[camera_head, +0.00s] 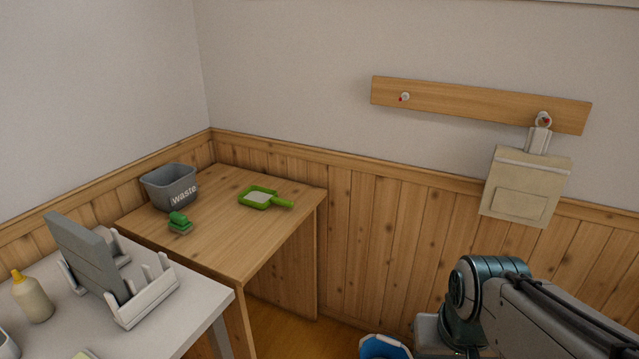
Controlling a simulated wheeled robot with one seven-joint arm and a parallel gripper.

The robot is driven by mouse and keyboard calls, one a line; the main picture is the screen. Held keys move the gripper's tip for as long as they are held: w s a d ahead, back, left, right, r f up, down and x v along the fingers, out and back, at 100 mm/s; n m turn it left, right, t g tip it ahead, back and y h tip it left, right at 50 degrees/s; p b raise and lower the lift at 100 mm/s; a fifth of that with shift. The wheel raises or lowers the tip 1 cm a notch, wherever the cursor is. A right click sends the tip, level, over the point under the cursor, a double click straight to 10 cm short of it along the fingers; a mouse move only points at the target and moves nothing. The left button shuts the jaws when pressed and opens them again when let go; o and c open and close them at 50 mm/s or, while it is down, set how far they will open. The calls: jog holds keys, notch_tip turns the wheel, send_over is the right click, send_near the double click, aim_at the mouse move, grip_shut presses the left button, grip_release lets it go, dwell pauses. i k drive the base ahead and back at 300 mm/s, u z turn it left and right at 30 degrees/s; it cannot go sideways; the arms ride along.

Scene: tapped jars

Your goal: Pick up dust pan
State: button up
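The green dust pan (262,199) lies flat on the wooden table (245,235), toward its back right, with its handle pointing right toward the table's right edge. Its tray part looks pale inside. A small green brush-like item (180,223) sits apart from it, nearer the table's left front. My arm shows at the lower right, well away from the dust pan. My gripper's fingers cannot be made out in this view.
A grey bin marked "waste" (170,188) stands at the table's back left. A white table (205,306) in front holds a grey-and-white rack (145,299) and a bottle (33,299). A blue object (384,347) is at the bottom edge. An apron-like bag (525,187) hangs right.

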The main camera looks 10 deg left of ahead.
aim_at(257, 197)
jog(key=i, duration=1)
jog(key=u, duration=0.55)
